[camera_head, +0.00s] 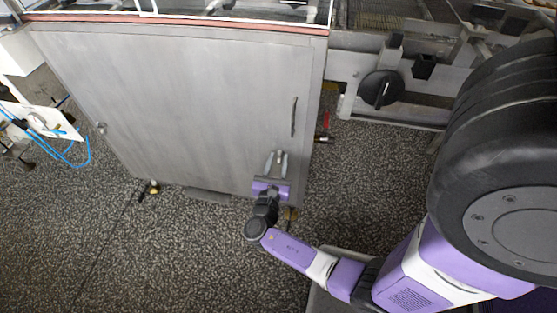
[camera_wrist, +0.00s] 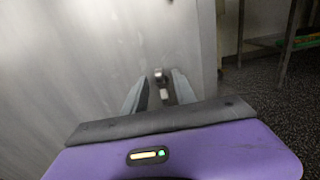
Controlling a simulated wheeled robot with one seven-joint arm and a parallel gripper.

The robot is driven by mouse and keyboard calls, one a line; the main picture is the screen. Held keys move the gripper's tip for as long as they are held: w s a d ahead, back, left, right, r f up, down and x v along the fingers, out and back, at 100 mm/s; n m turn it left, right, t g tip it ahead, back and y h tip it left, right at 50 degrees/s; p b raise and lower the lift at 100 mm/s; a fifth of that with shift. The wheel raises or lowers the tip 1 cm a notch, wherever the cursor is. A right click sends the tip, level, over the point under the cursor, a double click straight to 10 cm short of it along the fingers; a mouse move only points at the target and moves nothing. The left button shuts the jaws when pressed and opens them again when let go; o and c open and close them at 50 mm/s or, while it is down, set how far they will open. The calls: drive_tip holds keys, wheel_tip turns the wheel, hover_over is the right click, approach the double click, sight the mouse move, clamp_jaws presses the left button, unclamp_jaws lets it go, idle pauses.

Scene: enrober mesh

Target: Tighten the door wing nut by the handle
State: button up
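The grey metal door (camera_head: 200,100) fills the middle of the head view and is closed or nearly so. Its dark bar handle (camera_head: 294,117) is near the right edge. A small wing nut (camera_head: 280,155) is on the door below the handle; it also shows in the wrist view (camera_wrist: 159,76). My gripper (camera_head: 277,158) points at the door just below the handle. Its fingers are apart, one on each side of the wing nut, with gaps visible in the wrist view (camera_wrist: 160,84). I cannot tell whether the fingertips reach past the nut.
Another small fastener (camera_head: 101,127) is at the door's left edge. A black rotary knob (camera_head: 381,88) is on the machine frame to the right. A red-handled item (camera_head: 326,121) is right of the door. Speckled floor (camera_head: 130,250) is clear at the front left.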

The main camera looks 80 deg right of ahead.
drive_tip(key=shift+d, duration=0.4)
clamp_jaws()
